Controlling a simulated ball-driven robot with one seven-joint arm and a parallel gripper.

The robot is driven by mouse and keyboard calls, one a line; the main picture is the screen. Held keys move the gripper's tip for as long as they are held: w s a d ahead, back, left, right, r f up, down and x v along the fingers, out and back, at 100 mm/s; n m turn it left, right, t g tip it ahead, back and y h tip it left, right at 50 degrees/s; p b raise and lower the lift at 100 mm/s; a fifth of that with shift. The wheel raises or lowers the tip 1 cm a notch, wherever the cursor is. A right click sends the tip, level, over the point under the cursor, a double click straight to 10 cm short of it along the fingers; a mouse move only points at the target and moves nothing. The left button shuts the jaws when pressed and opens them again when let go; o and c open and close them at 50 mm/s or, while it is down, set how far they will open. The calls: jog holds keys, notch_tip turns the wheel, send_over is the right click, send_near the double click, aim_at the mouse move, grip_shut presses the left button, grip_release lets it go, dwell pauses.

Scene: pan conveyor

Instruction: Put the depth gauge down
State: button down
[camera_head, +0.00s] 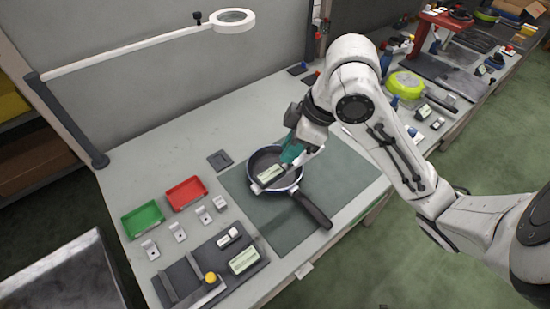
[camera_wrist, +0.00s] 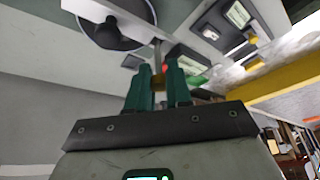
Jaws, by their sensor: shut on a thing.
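My gripper (camera_head: 292,152) has teal fingers and is over the back right part of the dark frying pan (camera_head: 254,164). In the wrist view its fingers (camera_wrist: 158,90) are close together around a narrow brownish piece with a grey rod beyond it. This is the depth gauge (camera_wrist: 157,55); a pale bar beyond the rod crosses the pan (camera_wrist: 112,42). In the head view the gauge's pale greenish display (camera_head: 271,173) shows over the pan. I cannot tell whether the gauge touches the pan's rim. The fingertips are partly hidden in the head view.
The pan stands on a dark green mat (camera_head: 340,170), its handle toward the front right. Left are a red tray (camera_head: 186,193), a green tray (camera_head: 143,219), several small pale blocks and a dark tool board (camera_head: 185,272) with instruments. A lamp arm (camera_head: 130,48) rises behind.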

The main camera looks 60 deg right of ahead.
jog(key=w+d+f+b, duration=0.4)
jog(key=w+f, duration=0.3)
jog(key=f, duration=0.4)
jog(key=shift+w+d, duration=0.4)
jog(key=shift+d, duration=0.2)
jog(key=shift+f+b, duration=0.15)
jog(key=shift+b, duration=0.2)
jog(key=c, duration=1)
grip_release()
jog(key=shift+c, duration=0.2)
